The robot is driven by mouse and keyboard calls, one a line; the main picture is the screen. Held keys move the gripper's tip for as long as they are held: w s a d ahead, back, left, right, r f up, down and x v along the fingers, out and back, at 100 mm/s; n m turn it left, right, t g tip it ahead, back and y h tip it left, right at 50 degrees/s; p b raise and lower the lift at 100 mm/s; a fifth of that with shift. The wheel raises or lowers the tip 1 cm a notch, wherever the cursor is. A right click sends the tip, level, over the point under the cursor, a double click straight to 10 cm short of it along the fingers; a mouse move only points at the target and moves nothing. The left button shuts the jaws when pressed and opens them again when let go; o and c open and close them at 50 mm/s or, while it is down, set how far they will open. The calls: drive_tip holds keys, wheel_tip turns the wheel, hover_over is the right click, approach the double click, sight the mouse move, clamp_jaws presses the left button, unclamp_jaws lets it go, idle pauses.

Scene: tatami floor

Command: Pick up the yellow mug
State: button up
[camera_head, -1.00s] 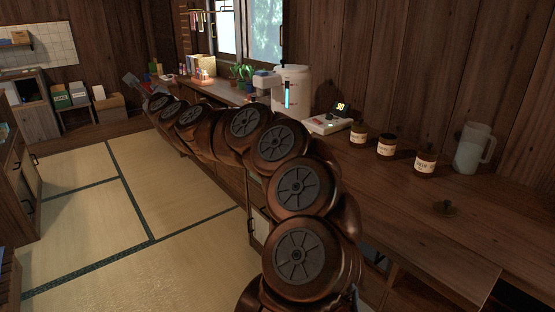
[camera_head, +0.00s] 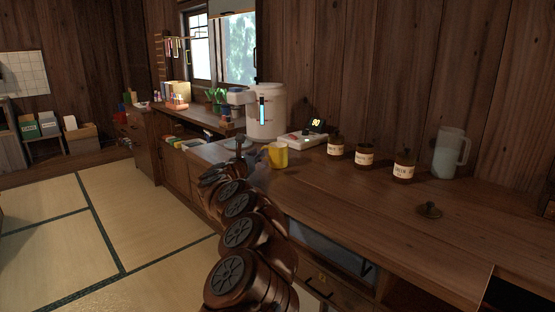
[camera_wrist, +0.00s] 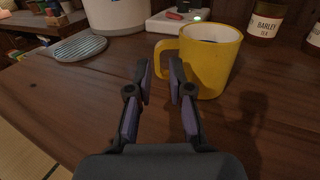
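The yellow mug (camera_head: 278,156) stands upright on the wooden counter, in front of the white dispenser. In the wrist view the mug (camera_wrist: 211,62) is just ahead and slightly right, with its handle on the left side, close to my fingertips. My gripper (camera_wrist: 162,78) is open, with a gap between its two fingers and nothing held. In the head view my gripper (camera_head: 250,160) is partly hidden by my arm, just left of the mug.
A white dispenser (camera_head: 267,115) and a scale (camera_head: 301,138) stand behind the mug. Several labelled jars (camera_head: 364,155) and a clear pitcher (camera_head: 450,153) stand to the right. A round grate (camera_wrist: 80,47) lies left of the mug. The counter's front right is mostly clear.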

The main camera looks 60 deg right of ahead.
sight(262, 148)
drive_tip(key=shift+w+d+r, duration=0.1)
drive_tip(key=shift+d+r, duration=0.05)
drive_tip(key=shift+d, duration=0.55)
drive_tip(key=shift+w+d, duration=0.25)
drive_tip(key=shift+d, duration=0.25)
drive_tip(key=shift+d+r, duration=0.1)
drive_tip(key=shift+d, duration=0.4)
drive_tip(key=shift+w+d, duration=0.15)
drive_tip(key=shift+d, duration=0.75)
drive_tip(key=shift+w+d+p, duration=0.2)
drive_tip(key=shift+d+p, duration=0.05)
drive_tip(key=shift+p, duration=0.05)
clamp_jaws()
